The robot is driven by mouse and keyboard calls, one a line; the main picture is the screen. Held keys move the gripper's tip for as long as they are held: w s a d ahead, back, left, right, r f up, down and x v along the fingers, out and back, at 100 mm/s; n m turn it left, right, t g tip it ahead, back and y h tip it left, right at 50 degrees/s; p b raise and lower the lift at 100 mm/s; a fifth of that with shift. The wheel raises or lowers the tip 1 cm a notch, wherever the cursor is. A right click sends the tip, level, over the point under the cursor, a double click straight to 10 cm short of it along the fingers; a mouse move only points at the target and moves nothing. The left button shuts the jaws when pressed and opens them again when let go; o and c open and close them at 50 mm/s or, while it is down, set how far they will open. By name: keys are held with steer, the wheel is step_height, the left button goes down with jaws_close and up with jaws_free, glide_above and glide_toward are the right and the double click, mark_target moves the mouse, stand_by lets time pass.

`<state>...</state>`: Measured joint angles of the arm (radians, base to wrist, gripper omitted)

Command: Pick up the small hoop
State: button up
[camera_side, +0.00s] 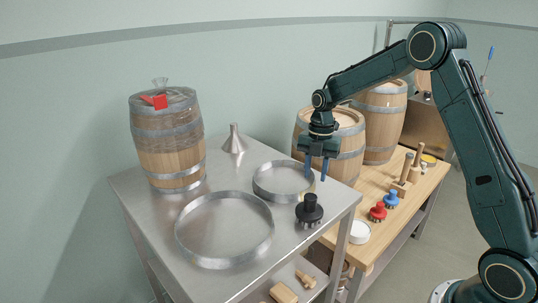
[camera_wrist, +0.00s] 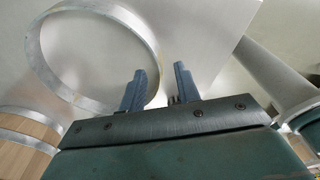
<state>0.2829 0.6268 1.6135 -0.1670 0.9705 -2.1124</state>
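The small hoop (camera_side: 276,199) is a plain metal ring lying flat on the steel table, behind and to the right of a larger hoop (camera_side: 232,263). My gripper (camera_side: 316,172) is open and empty, pointing down at the small hoop's right edge. In the wrist view, the small hoop (camera_wrist: 37,62) fills the upper left. Its right-hand rim runs between the two blue fingers of my gripper (camera_wrist: 160,78), the left finger on the inner side. Neither finger clearly touches it. The exact height of the fingertips above the table is hard to tell.
A black knobbed tool (camera_side: 309,211) stands just in front of the small hoop. A metal funnel (camera_side: 234,141) and a barrel (camera_side: 168,146) stand further back on the table (camera_side: 160,216). More barrels (camera_side: 349,149) stand on the wooden bench close behind my gripper.

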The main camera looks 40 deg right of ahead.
steer(key=shift+s+a+f, duration=0.1)
steer(key=shift+a+f, duration=0.05)
steer(key=shift+f, duration=1.25)
jaws_close()
